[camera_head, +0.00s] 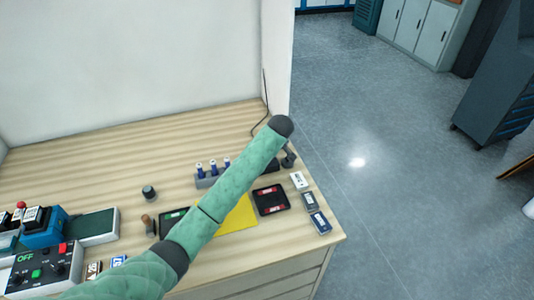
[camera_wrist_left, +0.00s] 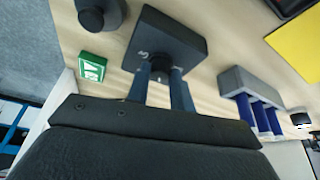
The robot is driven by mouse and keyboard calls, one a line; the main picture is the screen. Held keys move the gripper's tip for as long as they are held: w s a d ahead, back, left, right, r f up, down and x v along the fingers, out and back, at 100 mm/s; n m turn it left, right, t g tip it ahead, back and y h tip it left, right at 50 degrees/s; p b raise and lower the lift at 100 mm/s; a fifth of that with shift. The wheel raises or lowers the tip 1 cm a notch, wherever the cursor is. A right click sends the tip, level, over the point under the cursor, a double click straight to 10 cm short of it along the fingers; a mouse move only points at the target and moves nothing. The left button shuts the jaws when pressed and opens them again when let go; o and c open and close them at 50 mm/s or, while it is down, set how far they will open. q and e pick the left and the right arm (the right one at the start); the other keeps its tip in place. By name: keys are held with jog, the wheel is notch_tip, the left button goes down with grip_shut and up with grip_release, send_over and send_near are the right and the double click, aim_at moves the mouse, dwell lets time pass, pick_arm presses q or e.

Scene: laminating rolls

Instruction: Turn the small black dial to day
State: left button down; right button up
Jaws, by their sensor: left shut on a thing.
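In the left wrist view, the small black dial (camera_wrist_left: 160,66) sits on a dark square box (camera_wrist_left: 190,35). My left gripper (camera_wrist_left: 164,84) has its two fingers closed on either side of the dial. A small white marking shows on the box beside it, but I cannot read it. The dial's pointer setting is not clear. In the head view my green left arm reaches across the table from the lower left and hides the gripper and dial; part of the dark box (camera_head: 272,166) shows past it. My right gripper is not in view.
A grey rack (camera_head: 207,181) with blue tubes stands left of the arm. A yellow mat (camera_head: 238,220), a black tray (camera_head: 270,200) and small cards (camera_head: 310,201) lie nearby. A green-and-white block (camera_wrist_left: 92,66) and a black round thing (camera_wrist_left: 98,12) flank the box. The table's right edge is close.

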pick_arm(q)
jog(key=shift+n, duration=0.3)
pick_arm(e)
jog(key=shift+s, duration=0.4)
pick_arm(q)
jog(key=c, duration=1.2)
grip_release()
jog(key=shift+c, duration=0.2)
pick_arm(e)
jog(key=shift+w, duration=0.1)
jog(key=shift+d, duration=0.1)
